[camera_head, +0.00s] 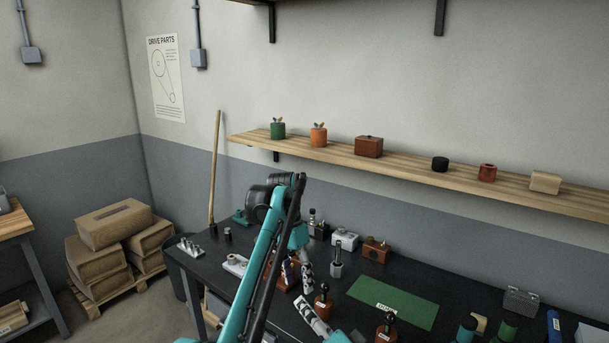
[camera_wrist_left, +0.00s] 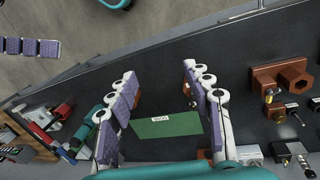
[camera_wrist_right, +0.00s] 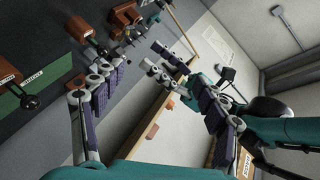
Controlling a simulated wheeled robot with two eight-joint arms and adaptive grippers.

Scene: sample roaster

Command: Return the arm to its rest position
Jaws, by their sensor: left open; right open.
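My left arm reaches in over the dark workbench (camera_head: 225,262) in the head view. My left gripper (camera_head: 303,283) points down among the small items there, partly overlapped by its arm. In the left wrist view its fingers (camera_wrist_left: 160,80) are spread apart with nothing between them; the bench and a green mat (camera_wrist_left: 166,126) lie beyond. In the right wrist view my right gripper (camera_wrist_right: 158,78) is open and empty, with bench, shelf and wall beyond it. Whether the lower striped finger in the head view belongs to my right gripper is unclear.
Dark-knobbed pieces (camera_head: 322,302), a brown block (camera_head: 376,250) and a grey-white box (camera_head: 345,239) stand close to the left gripper. The green mat (camera_head: 405,308) is bare except for its label. A wooden shelf (camera_head: 335,154) with pots and boxes runs along the wall above.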

